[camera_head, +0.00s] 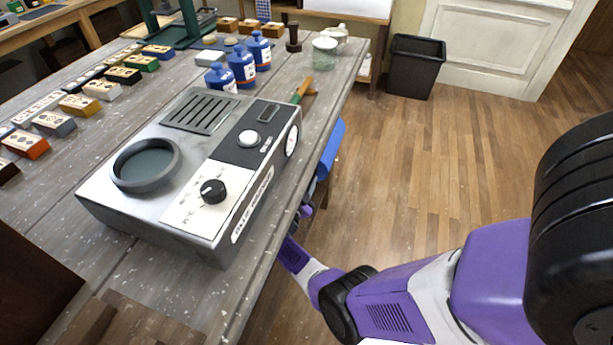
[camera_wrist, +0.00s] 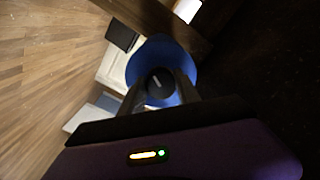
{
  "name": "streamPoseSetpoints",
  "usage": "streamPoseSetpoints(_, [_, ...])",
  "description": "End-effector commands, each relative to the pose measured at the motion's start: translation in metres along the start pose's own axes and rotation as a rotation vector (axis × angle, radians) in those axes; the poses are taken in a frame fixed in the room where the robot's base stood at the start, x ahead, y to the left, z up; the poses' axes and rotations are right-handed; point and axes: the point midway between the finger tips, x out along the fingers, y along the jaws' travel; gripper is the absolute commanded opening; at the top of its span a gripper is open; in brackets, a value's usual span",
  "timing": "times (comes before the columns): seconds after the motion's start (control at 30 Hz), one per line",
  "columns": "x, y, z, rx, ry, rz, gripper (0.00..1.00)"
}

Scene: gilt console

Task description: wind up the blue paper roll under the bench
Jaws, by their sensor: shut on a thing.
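The blue paper roll (camera_head: 329,148) shows in the head view as a blue strip past the right edge of the bench (camera_head: 225,300); the rest is hidden below the bench top. In the wrist view the roll's round blue end (camera_wrist: 162,50) faces me, with a dark round knob (camera_wrist: 160,86) at its middle. My gripper (camera_wrist: 160,92) is shut on this knob, one finger on each side. In the head view my arm reaches down beside the bench edge, and the fingertips are hidden there.
A grey metal device (camera_head: 190,170) with a dial stands on the bench near the edge. A black bin (camera_head: 415,68) stands on the floor.

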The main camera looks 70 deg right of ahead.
Motion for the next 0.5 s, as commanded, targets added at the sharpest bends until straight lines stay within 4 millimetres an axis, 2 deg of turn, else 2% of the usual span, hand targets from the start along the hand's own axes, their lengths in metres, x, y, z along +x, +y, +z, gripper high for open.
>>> streamPoseSetpoints(0.43, [-0.0006,0.0006,0.0015,-0.01,-0.004,0.0,0.0])
streamPoseSetpoints(0.47, [-0.0006,0.0005,0.0015,-0.01,-0.004,0.0,0.41])
streamPoseSetpoints(0.5, [-0.0005,0.0006,0.0014,-0.01,-0.004,0.0,0.48])
